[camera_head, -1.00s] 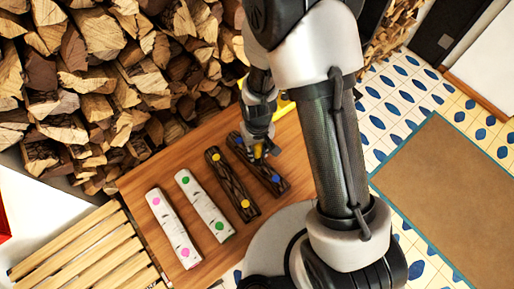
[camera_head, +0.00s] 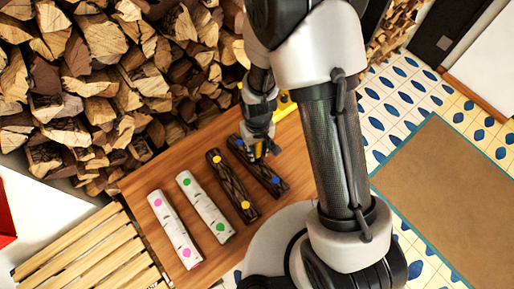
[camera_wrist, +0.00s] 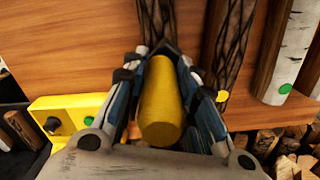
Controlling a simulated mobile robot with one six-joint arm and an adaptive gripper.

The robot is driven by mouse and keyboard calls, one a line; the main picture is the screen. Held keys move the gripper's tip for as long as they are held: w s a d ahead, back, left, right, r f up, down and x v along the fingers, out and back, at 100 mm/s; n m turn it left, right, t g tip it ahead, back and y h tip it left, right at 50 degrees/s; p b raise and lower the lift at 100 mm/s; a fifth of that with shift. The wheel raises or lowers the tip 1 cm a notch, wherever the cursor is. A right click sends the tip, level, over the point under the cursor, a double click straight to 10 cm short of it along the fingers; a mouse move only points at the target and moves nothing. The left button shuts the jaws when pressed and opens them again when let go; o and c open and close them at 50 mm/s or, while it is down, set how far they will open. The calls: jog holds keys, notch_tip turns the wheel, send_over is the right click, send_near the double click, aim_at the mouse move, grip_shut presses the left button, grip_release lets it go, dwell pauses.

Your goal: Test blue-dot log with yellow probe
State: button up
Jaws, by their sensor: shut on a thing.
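The blue-dot log (camera_head: 266,172) is dark and ridged and lies on the wooden table, with blue dots near its ends. My gripper (camera_head: 260,152) is over its upper part in the head view. In the wrist view my gripper (camera_wrist: 160,95) is shut on the yellow probe (camera_wrist: 161,105), a thick yellow cylinder. The blue-dot log (camera_wrist: 157,20) shows past the fingertips there, its dots hidden. The probe's tip is hidden, so I cannot tell whether it touches the log.
A dark yellow-dot log (camera_head: 230,180) lies just left, then white green-dot (camera_head: 205,205) and pink-dot (camera_head: 174,228) logs. A yellow box (camera_wrist: 65,118) with a black knob and green button is beside my gripper. Stacked firewood (camera_head: 100,90) lines the back.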

jog(key=shift+r+p, duration=1.55)
jog(key=shift+r, duration=0.85)
